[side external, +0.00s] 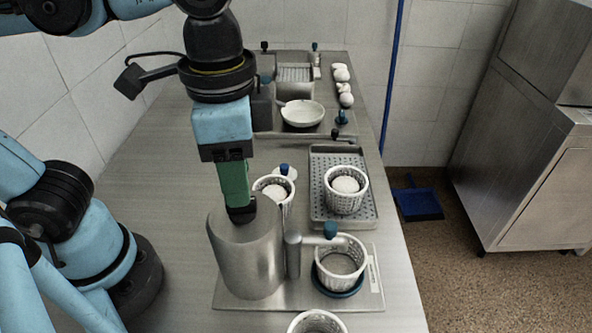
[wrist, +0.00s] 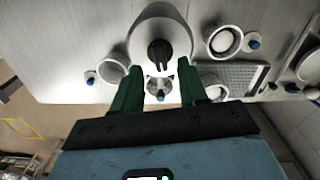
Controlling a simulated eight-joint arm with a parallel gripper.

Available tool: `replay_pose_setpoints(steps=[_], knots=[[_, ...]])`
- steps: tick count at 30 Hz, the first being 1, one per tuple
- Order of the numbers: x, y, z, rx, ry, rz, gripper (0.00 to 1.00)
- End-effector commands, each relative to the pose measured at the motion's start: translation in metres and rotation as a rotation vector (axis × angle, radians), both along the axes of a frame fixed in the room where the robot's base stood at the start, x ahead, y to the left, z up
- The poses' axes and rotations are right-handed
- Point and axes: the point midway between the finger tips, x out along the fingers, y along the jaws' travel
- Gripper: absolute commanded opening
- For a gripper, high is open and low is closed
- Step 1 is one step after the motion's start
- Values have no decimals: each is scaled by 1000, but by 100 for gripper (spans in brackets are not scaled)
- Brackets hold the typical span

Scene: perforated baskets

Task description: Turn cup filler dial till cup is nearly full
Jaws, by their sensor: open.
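The cup filler is a grey metal cylinder (side external: 245,255) standing on a flat metal plate. Its black dial (wrist: 160,53) shows on the cylinder's top in the wrist view. A spout with a blue knob (side external: 330,230) reaches right from the filler over a white perforated cup (side external: 339,262). This cup sits on a dark blue ring (side external: 341,291). Its inside looks grey, and I cannot tell the fill level. My gripper (side external: 240,210) points down at the cylinder's top. In the wrist view its green fingers (wrist: 160,68) are apart, with the dial just beyond their tips. I cannot tell if they touch it.
A perforated basket with white contents (side external: 346,190) stands on a metal tray (side external: 322,212). Another basket (side external: 266,186) is behind the cylinder, and one (side external: 318,322) is at the front edge. A white pan (side external: 302,113) and several white round items (side external: 342,75) lie farther back.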

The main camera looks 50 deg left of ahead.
Motion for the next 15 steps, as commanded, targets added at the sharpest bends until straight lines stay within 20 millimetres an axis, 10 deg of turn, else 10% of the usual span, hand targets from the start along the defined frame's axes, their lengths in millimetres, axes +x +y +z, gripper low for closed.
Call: replay_pose_setpoints(steps=[15], knots=[[0,0,-36,-1,-1,0,43]])
